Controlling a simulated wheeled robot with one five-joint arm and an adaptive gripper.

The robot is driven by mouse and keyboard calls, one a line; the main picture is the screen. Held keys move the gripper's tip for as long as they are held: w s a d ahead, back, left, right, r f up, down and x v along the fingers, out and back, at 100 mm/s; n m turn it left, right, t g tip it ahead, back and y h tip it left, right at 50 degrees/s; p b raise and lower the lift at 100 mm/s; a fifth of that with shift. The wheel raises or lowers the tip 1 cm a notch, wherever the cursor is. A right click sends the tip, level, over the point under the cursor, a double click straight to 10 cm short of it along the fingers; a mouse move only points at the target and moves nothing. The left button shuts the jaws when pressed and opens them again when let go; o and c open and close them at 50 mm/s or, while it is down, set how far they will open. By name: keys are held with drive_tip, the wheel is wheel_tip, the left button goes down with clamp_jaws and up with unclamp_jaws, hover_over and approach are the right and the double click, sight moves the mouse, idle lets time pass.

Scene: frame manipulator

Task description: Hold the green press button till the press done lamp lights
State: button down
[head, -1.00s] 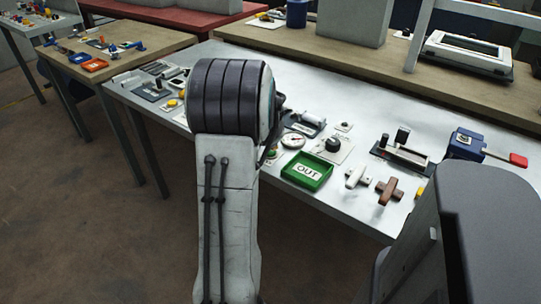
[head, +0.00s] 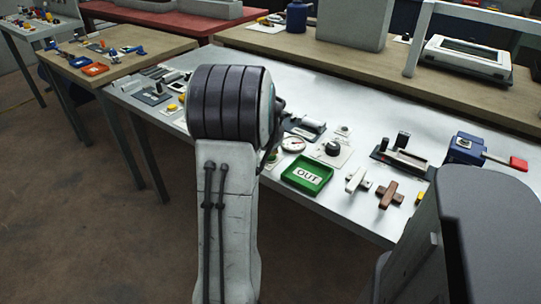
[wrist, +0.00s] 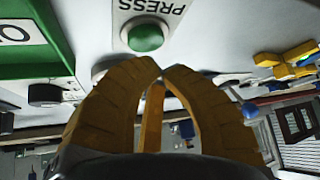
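The green press button (wrist: 145,33) sits in a white round collar on a white plate, with the word PRESS (wrist: 150,7) above it, upside down in the wrist view. My gripper (wrist: 161,69) has yellow-orange fingers whose tips meet with nothing seen between them. The tips show just below the button in the picture; a strip of pale surface shows between, and I see no contact. In the head view my arm hides the gripper and most of the button's area. I cannot make out a press done lamp in either view.
A green OUT tray (head: 307,175) lies on the metal bench (head: 360,213), right of my arm. A round gauge (head: 293,144), a black knob (head: 332,149) and a brown cross handle (head: 388,193) are nearby. A blue device with a red-ended lever (head: 464,147) stands farther right.

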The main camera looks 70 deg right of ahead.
drive_tip(key=shift+f+b, duration=0.95)
drive_tip(key=shift+b, duration=0.05)
idle(2.1)
drive_tip(key=shift+r, duration=0.2)
drive_tip(key=shift+r+p, duration=0.6)
drive_tip(key=shift+r, duration=0.15)
drive_tip(key=shift+r, duration=0.15)
drive_tip(key=shift+r+p, duration=1.8)
drive_tip(key=shift+r, duration=0.6)
